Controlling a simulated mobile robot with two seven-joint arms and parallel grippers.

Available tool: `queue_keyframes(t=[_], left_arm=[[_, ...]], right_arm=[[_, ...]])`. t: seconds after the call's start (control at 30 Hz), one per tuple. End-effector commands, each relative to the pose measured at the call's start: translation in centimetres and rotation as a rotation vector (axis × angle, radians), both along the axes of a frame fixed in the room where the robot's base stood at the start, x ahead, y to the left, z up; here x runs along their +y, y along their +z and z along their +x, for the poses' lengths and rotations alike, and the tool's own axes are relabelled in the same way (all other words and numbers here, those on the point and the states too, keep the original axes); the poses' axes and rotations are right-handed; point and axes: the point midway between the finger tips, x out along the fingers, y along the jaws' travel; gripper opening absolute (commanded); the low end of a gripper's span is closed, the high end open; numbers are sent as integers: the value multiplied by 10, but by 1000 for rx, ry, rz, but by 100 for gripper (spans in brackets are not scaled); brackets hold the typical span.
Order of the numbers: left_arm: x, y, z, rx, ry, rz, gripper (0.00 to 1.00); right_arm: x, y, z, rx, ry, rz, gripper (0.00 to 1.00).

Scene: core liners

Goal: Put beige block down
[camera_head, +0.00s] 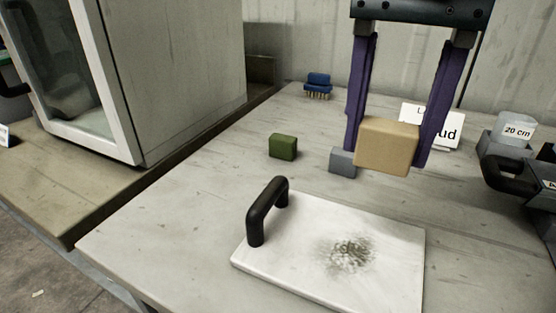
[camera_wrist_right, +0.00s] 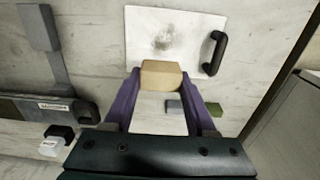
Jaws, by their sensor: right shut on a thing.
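The beige block (camera_head: 387,146) is held between the purple fingers of my right gripper (camera_head: 388,142), which is shut on it. The block appears raised above the worktop in the head view. In the right wrist view the block (camera_wrist_right: 161,74) sits between the fingertips of my right gripper (camera_wrist_right: 162,82), with the white board behind it. A green block (camera_head: 283,147) stands to the left. My left gripper is not in view.
A white board (camera_head: 305,238) with a black handle (camera_head: 266,210) and a dark smudge lies in front. A blue brush (camera_head: 318,84) and a white sign (camera_head: 445,127) stand farther back. Grey containers (camera_head: 508,138) are at right. A cabinet (camera_head: 185,70) stands left. Worktop left of the board is clear.

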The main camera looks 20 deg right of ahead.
Motion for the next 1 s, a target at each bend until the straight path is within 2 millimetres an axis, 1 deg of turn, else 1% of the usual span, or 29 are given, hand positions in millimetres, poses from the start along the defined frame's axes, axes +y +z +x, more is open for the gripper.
queue_keyframes(t=[0.03, 0.1, 0.23, 0.3, 0.47, 0.6, 0.7, 1.0], left_arm=[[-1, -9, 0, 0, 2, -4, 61], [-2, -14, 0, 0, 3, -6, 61], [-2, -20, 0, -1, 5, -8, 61], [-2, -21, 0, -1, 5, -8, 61], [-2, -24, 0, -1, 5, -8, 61], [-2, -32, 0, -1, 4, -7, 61], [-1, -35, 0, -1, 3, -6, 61], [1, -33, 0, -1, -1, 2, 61]], right_arm=[[-1, -21, -1, 5, -1, -2, 4], [-1, -39, -1, 4, -1, -2, 4], [-1, -63, -1, 2, 0, -2, 4], [0, -70, 0, 1, 0, -1, 4], [0, -80, 0, 1, 0, -1, 4], [0, -103, -1, 2, 0, -1, 4], [-1, -116, 0, 2, -1, -1, 4], [0, -116, 0, -1, 0, -1, 4]])
